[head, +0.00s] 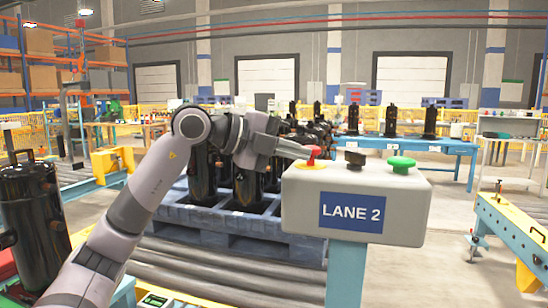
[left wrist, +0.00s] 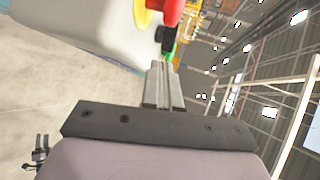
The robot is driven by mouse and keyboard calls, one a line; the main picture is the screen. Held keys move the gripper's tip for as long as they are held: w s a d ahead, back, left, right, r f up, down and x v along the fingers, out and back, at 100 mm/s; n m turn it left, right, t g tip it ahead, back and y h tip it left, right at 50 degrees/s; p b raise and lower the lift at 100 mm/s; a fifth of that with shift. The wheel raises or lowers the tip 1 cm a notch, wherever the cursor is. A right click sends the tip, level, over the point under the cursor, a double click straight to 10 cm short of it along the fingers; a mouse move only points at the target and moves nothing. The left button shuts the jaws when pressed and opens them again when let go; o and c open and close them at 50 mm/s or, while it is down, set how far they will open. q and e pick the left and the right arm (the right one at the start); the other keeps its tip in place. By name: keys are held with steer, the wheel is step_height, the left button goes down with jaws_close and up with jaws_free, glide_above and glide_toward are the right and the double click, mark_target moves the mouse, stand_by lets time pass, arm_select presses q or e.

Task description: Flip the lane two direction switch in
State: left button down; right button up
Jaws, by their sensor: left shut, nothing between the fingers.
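The grey LANE 2 control box (head: 400,212) stands on a light blue post in the middle right of the head view. On its top are a red button on a yellow base (head: 315,162), a dark switch knob (head: 355,158) and a green button (head: 401,164). My left gripper (head: 308,153) reaches in from the left, its fingertips close to the red button; I cannot tell if they touch. In the left wrist view the shut, empty fingers (left wrist: 163,85) point toward the box, near the red button (left wrist: 172,10). My right gripper is not in view.
A blue pallet (head: 225,222) with black compressors stands behind the box, over rollers. A black compressor (head: 35,205) is at the left.

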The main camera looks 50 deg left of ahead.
arm_select(q)
steer(key=b+v, duration=0.1)
steer(key=v, duration=0.3)
steer(key=shift+s+d+r, duration=0.1)
steer(key=shift+s+d, duration=0.05)
steer(key=shift+s, duration=0.1)
